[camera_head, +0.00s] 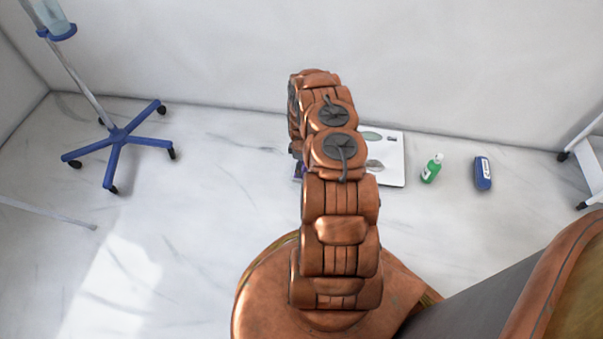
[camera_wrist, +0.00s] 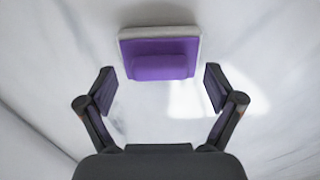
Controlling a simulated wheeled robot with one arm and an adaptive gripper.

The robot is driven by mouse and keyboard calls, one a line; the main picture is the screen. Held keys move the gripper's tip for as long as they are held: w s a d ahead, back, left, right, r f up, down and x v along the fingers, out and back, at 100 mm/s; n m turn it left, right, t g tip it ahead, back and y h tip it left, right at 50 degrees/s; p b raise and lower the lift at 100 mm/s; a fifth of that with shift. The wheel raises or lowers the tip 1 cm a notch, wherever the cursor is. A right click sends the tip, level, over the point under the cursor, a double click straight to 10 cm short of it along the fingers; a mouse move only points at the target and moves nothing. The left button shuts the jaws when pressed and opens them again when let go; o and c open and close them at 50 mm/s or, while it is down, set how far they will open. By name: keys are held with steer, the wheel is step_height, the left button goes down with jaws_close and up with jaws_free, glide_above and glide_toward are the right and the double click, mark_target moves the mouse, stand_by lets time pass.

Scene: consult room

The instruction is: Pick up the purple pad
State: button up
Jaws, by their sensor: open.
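The purple pad (camera_wrist: 160,58) lies on the pale marble floor in the wrist view, with a white base or rim around its edges. My gripper (camera_wrist: 160,88) is open and empty, its two fingers spread to the left and right. The pad sits ahead of the fingertips, roughly centred between them and apart from both.
A white board (camera_head: 394,173), partly behind my arm, a green bottle (camera_head: 432,168) and a blue case (camera_head: 483,173) are on the floor to the right. A blue-footed stand (camera_head: 118,138) is at left. A white wall (camera_head: 430,60) closes the back.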

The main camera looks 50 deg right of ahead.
steer(key=shift+f, duration=0.3)
steer(key=shift+r, duration=0.1)
steer(key=c, duration=1.2)
steer(key=shift+c, duration=0.2)
steer(key=shift+r, duration=0.1)
steer(key=shift+r+p, duration=0.3)
steer(key=shift+r, duration=0.05)
steer(key=r, duration=0.1)
steer(key=r+p, duration=0.1)
steer(key=r, duration=0.1)
steer(key=shift+s+a+p, duration=0.25)
steer(key=shift+s+p, duration=0.05)
steer(key=shift+p, duration=0.1)
steer(key=s+a+r+p, duration=0.1)
steer(key=s+a+p, duration=0.3)
steer(key=s+a, duration=0.5)
steer(key=s, duration=0.3)
steer(key=shift+s+p, duration=0.15)
steer(key=shift+p, duration=0.15)
